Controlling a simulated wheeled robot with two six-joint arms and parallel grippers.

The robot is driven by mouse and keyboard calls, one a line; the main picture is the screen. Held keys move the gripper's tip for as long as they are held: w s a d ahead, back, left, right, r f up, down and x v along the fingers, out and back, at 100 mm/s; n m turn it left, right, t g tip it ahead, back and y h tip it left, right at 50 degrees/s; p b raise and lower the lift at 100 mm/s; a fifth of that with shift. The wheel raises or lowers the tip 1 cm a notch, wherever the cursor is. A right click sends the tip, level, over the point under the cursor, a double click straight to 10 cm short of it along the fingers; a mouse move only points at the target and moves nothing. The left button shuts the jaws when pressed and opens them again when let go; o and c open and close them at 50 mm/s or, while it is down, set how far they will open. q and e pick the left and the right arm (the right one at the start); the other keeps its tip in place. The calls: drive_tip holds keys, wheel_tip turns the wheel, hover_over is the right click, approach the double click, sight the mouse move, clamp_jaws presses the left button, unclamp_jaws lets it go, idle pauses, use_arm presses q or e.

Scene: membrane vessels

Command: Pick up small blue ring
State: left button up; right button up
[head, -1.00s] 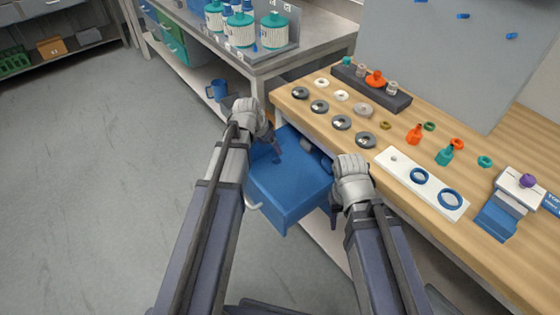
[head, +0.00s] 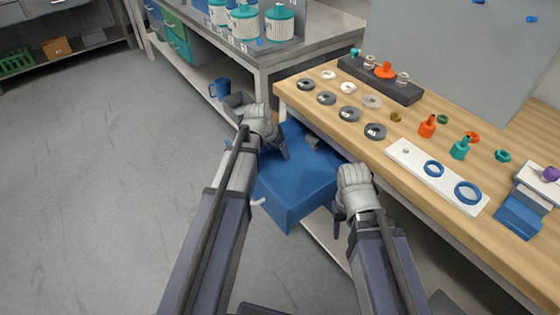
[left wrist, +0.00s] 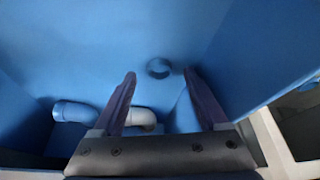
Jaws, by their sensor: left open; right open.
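A small blue ring (left wrist: 158,68) lies on the floor of the blue drawer (head: 291,200), seen in the left wrist view. It sits just beyond and between the fingertips of my left gripper (head: 281,150). The fingers are open, with nothing visible between them, and reach down into the drawer. Two more blue rings are on the white board on the bench, a smaller one (head: 433,169) and a larger one (head: 468,193). My right gripper (head: 338,212) is open beside the drawer's right side, apart from the bench rings.
A pale curved pipe piece with a blue end (left wrist: 75,112) lies in the drawer near the left finger. The drawer walls stand close around the left gripper. The wooden bench (head: 330,128) edge is to the right, with several dark discs and fittings on it.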

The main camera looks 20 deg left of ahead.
use_arm(q)
drive_tip(key=shift+w+f, duration=0.15)
drive_tip(key=shift+f, duration=0.3)
drive_tip(key=shift+r, duration=0.1)
drive_tip(key=shift+c, duration=0.2)
clamp_jaws()
